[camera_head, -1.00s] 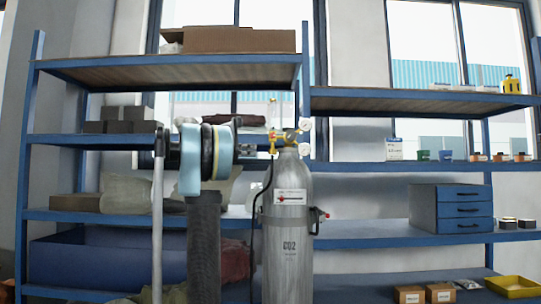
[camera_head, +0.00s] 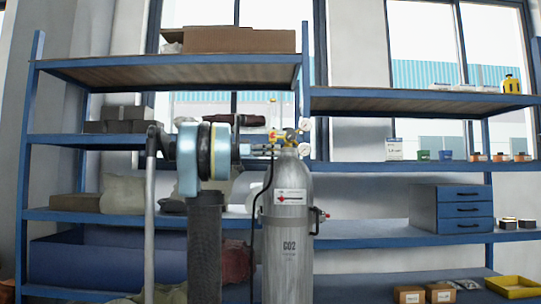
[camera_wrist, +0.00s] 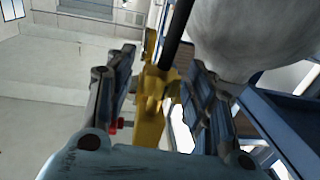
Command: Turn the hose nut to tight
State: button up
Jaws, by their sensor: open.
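The grey CO2 cylinder (camera_head: 288,240) stands upright with a brass valve (camera_head: 287,137) and gauges on top. A black hose (camera_head: 254,215) hangs on its left side. My gripper (camera_head: 268,150) is at the valve's left side in the head view. In the wrist view my gripper (camera_wrist: 165,80) is open, with one finger on each side of yellow brass fitting parts (camera_wrist: 150,95). The black hose (camera_wrist: 177,32) runs down to the fitting between the fingers. I cannot tell the hose nut apart from the other brass, nor whether the fingers touch it. The pale cylinder (camera_wrist: 245,30) shows close at upper right.
Blue shelving (camera_head: 370,240) stands behind the cylinder. A blue drawer unit (camera_head: 464,209), small pots and a yellow tray (camera_head: 513,287) are to the right. Cardboard boxes (camera_head: 425,294) are low down.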

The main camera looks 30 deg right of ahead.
jog(key=c, duration=1.1)
jog(key=shift+o, duration=0.2)
